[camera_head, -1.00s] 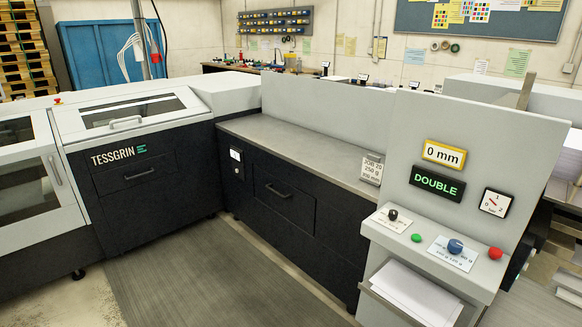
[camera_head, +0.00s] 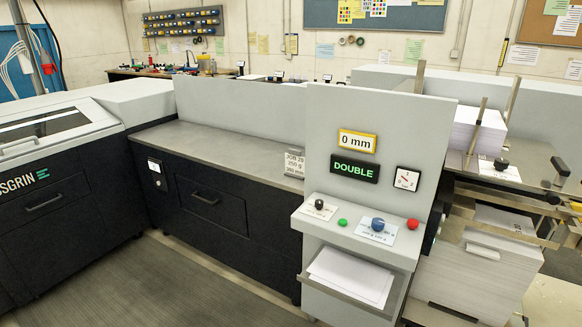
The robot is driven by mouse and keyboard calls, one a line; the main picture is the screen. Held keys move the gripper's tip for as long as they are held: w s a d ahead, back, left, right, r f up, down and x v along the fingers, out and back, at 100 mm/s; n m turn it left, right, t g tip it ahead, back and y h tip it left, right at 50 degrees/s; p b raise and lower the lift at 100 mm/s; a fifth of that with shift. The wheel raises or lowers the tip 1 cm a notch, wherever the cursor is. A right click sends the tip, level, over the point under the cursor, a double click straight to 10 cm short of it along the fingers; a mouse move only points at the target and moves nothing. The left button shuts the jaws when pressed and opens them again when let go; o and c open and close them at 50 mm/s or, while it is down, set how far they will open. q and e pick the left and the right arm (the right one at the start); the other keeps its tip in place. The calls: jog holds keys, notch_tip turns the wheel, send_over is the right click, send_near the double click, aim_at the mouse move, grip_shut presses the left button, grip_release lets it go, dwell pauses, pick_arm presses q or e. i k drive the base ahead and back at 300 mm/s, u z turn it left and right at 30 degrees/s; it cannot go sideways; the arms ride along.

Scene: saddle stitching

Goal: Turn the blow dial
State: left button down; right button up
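A grey control panel (camera_head: 337,103) stands right of centre in the head view. The lettering on the labels is too small to read, so I cannot tell which one is the blow dial. Above them are a yellow-framed "0 mm" display (camera_head: 358,142), a green "DOUBLE" display (camera_head: 355,169) and a round-scale gauge (camera_head: 407,179). Neither of my grippers shows.
A tray with white sheets (camera_head: 352,276) juts out below the ledge. A dark machine cabinet with a grey top (camera_head: 215,150) runs to the left. Paper stacks (camera_head: 479,131) and a feeder table with black knobs stand at the right. The floor (camera_head: 190,285) in front is clear.

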aim_at(377, 224)
jog(key=z, duration=0.5)
jog(key=k, duration=0.6)
jog(key=z, duration=1.2)
jog(key=i, duration=1.7)
jog(key=u, duration=0.65)
